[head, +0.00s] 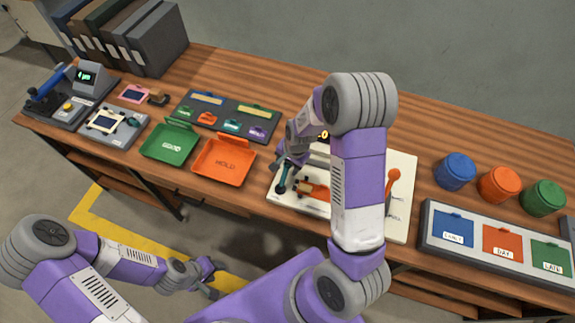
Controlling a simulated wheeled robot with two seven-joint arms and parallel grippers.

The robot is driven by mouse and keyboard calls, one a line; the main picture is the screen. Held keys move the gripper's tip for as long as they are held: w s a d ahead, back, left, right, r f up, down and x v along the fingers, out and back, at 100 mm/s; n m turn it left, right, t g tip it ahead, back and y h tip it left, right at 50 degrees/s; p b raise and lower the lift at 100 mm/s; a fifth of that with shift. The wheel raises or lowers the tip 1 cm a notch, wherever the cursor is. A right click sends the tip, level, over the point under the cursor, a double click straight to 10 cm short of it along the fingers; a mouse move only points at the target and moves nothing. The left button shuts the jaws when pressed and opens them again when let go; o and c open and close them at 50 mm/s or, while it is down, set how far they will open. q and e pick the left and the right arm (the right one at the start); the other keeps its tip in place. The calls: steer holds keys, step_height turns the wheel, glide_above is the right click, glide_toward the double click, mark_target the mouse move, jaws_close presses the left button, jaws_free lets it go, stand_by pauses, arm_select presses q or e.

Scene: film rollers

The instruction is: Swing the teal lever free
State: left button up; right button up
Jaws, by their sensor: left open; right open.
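The teal lever (285,178) stands at the left end of a pale board (402,215) near the table's front edge. My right gripper (291,161) is open and reaches down at the lever's upper part. I cannot tell whether its fingers touch the lever. My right arm hides the middle of the board. An orange lever (392,186) stands upright at the board's right end. An orange part (315,190) lies beside the teal lever, partly hidden by the arm. My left gripper (212,279) is open and empty, low in front of the table.
A green tray (168,142) and an orange tray (224,161) lie left of the board. Blue, orange and green round containers (454,172) and a grey three-bin unit (428,228) are at the right. Binders (155,45) stand at the back left.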

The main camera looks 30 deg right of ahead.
steer(key=shift+f, duration=0.15)
steer(key=shift+c, duration=0.3)
jaws_close()
